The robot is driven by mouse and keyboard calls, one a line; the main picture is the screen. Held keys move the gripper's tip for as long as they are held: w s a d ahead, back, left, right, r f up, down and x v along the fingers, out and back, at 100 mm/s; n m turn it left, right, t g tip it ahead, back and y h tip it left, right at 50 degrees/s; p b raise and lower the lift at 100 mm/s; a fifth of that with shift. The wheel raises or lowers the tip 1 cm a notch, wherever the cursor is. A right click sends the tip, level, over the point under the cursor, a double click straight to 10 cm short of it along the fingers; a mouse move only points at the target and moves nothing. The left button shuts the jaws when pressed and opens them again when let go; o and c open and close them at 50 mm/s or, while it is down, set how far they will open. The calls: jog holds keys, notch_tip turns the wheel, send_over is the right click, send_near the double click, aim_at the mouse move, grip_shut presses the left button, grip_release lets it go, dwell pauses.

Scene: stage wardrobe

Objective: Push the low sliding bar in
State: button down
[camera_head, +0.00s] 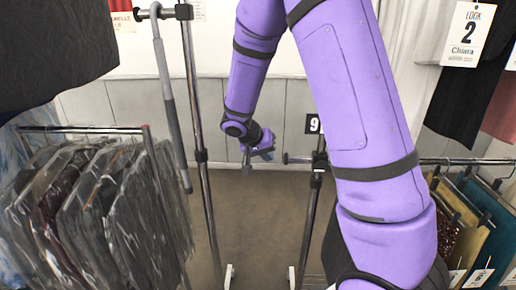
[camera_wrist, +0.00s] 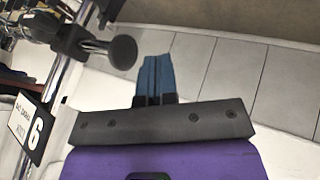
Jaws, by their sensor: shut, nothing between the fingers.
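The low sliding bar (camera_head: 298,160) is a short metal bar through a clamp on the right-hand post, with a round dark end cap pointing left. In the wrist view its black end cap (camera_wrist: 123,52) is close to the left of my fingertips. My gripper (camera_head: 266,154) is left of the cap in the head view, with a visible gap. In the wrist view my gripper (camera_wrist: 156,62) has its blue fingers together and empty. I cannot tell from these views whether they are level with the cap. My purple arm hides the bar's right-hand part.
A slim left post (camera_head: 200,155) carries a top bar with a grey padded bar (camera_head: 172,100) hanging from it. A number 9 card (camera_head: 312,124) is on the right post. Covered garments (camera_head: 125,215) hang left, more clothes (camera_head: 480,225) right. Open floor (camera_head: 258,225) lies between.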

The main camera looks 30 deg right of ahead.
aim_at(294, 157)
jog(key=shift+s+d+r, duration=0.15)
jog(key=shift+s+d, duration=0.75)
jog(key=shift+d, duration=0.25)
jog(key=shift+s+d, duration=0.65)
jog(key=shift+d, duration=0.3)
jog(key=shift+s+d, duration=0.6)
jog(key=shift+d, duration=0.35)
